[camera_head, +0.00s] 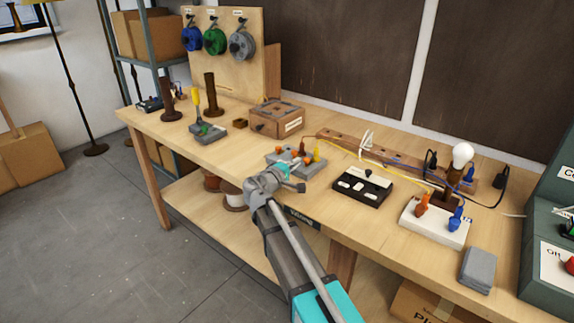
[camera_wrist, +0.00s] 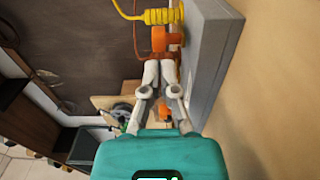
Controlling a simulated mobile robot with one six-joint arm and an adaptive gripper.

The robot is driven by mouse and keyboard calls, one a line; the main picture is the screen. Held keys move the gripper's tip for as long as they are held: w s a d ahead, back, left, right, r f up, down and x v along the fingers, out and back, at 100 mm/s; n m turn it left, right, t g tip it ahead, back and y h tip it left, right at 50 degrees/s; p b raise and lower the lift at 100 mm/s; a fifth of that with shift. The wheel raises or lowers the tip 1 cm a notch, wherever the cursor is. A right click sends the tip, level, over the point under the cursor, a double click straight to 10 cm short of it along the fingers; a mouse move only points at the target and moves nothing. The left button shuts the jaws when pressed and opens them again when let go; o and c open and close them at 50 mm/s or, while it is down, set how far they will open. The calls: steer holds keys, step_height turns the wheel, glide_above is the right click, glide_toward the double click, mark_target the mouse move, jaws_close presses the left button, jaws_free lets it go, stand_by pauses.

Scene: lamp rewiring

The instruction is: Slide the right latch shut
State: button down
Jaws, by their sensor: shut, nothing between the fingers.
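The grey block (camera_head: 312,171) with orange parts and a yellow part on top sits near the front edge of the workbench. An orange latch-like piece (camera_head: 308,157) is on its right side, beside the yellow ribbed piece (camera_head: 316,152). In the wrist view, an orange piece (camera_wrist: 161,39) lies just beyond my gripper's tips (camera_wrist: 160,68), next to the yellow ribbed piece (camera_wrist: 163,16). My gripper (camera_head: 298,187) is shut and empty at the block's front side. I cannot tell whether the tips touch the orange piece. Another orange piece (camera_wrist: 165,112) shows partly behind the fingers.
A wooden box (camera_head: 277,118) stands behind. Orange and yellow wires run along a wooden board (camera_head: 380,155). Bare bench lies left of the block.

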steer(key=shift+d, duration=0.2)
steer(key=shift+x, duration=1.05)
steer(key=shift+a, duration=0.1)
steer(key=shift+s+a, duration=0.1)
steer(key=shift+a, duration=0.3)
steer(key=a, duration=0.3)
steer(key=shift+s, duration=0.25)
steer(key=v, duration=1)
steer(key=shift+s, duration=0.1)
steer(key=shift+f, duration=0.1)
